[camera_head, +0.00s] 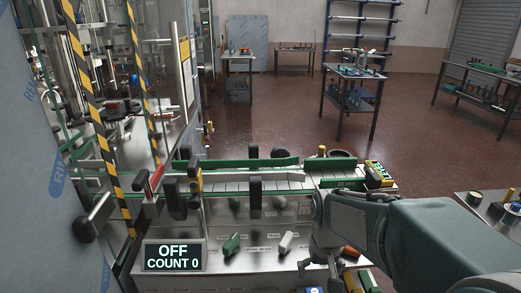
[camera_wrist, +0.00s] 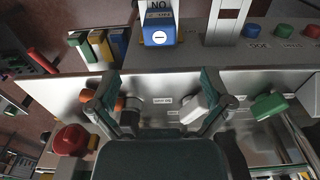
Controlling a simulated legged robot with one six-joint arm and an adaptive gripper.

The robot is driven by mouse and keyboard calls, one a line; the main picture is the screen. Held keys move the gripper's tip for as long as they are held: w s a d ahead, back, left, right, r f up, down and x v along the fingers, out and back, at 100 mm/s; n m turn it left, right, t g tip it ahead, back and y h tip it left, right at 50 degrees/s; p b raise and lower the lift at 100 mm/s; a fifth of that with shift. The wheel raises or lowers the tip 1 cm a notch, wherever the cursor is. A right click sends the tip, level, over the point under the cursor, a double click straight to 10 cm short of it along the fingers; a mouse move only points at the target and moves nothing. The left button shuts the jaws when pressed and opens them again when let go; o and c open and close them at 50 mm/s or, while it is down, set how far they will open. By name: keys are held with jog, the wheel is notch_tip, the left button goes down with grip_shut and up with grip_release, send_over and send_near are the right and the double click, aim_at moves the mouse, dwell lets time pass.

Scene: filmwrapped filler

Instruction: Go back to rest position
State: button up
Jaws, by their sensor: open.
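My gripper (camera_head: 322,268) hangs low over the right part of the metal control panel (camera_head: 215,217). In the wrist view my gripper (camera_wrist: 160,84) is open, its two fingers spread apart with nothing held between them. The white switch (camera_wrist: 195,108) shows just inside the right finger; I cannot tell whether they touch. The green switch (camera_wrist: 268,107) lies further right. An orange knob (camera_wrist: 117,102) shows by the left finger, with a red button (camera_wrist: 70,140) lower left. My arm comes in from the right in the head view and hides part of the panel.
The display (camera_head: 173,256) reads OFF, COUNT 0. A conveyor with green rails (camera_head: 268,163) runs behind the panel. A striped machine frame (camera_head: 90,100) stands at the left. A side table (camera_head: 490,210) is at the right. Open floor (camera_head: 280,115) lies beyond.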

jog(key=s+r+t, duration=0.5)
jog(key=s+r, duration=0.4)
jog(key=s, duration=0.4)
jog(key=shift+s+r, duration=0.15)
jog(key=shift+s, duration=0.1)
